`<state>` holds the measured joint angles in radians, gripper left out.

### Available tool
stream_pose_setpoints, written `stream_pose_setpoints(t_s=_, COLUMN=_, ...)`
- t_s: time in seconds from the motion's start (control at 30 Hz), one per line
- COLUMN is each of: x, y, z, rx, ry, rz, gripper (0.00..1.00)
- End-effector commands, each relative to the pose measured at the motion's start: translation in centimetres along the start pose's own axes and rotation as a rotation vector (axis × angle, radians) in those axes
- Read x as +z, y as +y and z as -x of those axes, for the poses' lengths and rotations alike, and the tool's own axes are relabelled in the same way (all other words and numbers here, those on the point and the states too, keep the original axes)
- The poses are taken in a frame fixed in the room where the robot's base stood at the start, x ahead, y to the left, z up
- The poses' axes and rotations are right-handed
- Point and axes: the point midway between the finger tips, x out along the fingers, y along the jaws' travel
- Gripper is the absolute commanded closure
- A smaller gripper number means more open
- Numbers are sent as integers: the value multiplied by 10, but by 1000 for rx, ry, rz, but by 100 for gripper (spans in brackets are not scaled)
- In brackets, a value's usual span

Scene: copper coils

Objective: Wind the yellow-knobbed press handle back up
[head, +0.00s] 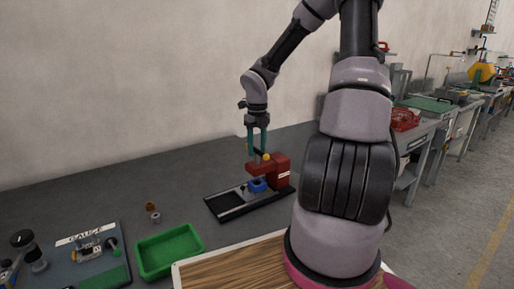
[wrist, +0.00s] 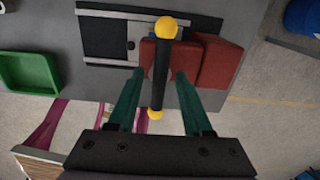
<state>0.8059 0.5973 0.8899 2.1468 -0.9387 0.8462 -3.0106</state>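The red press (head: 283,172) stands on a black base plate with pale rails on the grey bench, with a blue part (head: 257,185) under its head. In the wrist view, the press (wrist: 216,62) shows as red blocks behind the handle. The handle (wrist: 161,75) is a black bar with a yellow knob (wrist: 166,28) at the far end and another yellow knob (wrist: 155,114) nearer the wrist. My gripper (head: 257,133) is above the press, pointing down. Its green fingers are apart, one on each side of the bar, with visible gaps. The blue part is not clear in the wrist view.
A green tray (head: 168,252) stands left of the press, with small copper and grey rings (head: 154,217) behind it. A gauge board (head: 92,258) lies at far left. A wood-topped surface (head: 235,272) is in front. Bare bench lies behind the press.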

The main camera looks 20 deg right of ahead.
Motion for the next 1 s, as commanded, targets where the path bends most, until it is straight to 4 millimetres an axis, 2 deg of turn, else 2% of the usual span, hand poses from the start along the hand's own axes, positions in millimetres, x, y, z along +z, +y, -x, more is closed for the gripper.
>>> stream_pose_setpoints(t_s=0.27, x=0, y=0, z=5, rx=1, ry=0, rz=-3, gripper=50)
stream_pose_setpoints(t_s=1.0, x=0, y=0, z=64, rx=2, ry=0, rz=-2, gripper=50)
